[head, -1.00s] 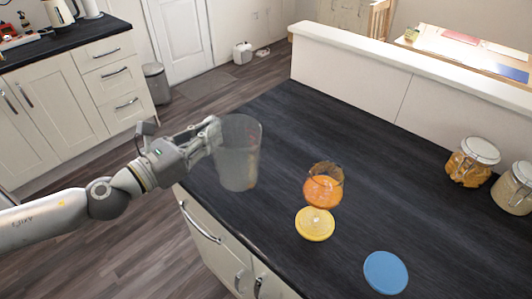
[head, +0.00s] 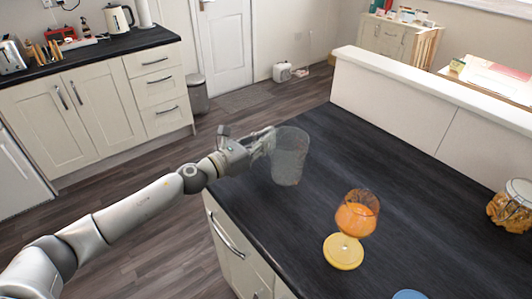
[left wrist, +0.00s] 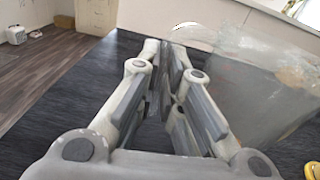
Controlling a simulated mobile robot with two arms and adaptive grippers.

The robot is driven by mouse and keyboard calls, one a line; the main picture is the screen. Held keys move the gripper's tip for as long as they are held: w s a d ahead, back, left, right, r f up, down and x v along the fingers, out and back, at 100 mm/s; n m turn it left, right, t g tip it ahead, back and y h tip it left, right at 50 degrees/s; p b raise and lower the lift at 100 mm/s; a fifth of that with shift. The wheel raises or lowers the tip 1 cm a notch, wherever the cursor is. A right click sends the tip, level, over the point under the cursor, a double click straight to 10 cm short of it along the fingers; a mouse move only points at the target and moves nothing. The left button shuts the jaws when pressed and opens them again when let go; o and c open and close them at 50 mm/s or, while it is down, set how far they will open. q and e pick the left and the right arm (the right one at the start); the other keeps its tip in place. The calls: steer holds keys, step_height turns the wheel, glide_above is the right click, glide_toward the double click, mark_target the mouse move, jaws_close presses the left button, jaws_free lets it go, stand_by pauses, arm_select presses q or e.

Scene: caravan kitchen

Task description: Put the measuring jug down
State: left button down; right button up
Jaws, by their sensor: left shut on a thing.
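The measuring jug (head: 290,157) is a clear, greyish see-through vessel, upright at the left edge of the dark worktop in the head view. My left gripper (head: 268,142) reaches it from the left and is shut on its near side. In the left wrist view the jug (left wrist: 255,90) fills the right side, and the fingers of my left gripper (left wrist: 168,85) are close together beside it. I cannot tell whether the jug's base touches the worktop. My right gripper is in neither view.
A blue coaster (head: 409,295) is at the bottom edge, and a lidded jar (head: 511,207) stands at the right. The worktop behind the jug is clear.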

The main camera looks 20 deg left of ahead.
arm_select(q)
steer(key=shift+w+f, duration=0.25)
steer(key=shift+f, duration=0.15)
steer(key=shift+f+b, duration=0.35)
steer(key=shift+f, duration=1.1)
steer(key=shift+f, duration=0.1)
steer(key=c, duration=1.6)
jaws_free()
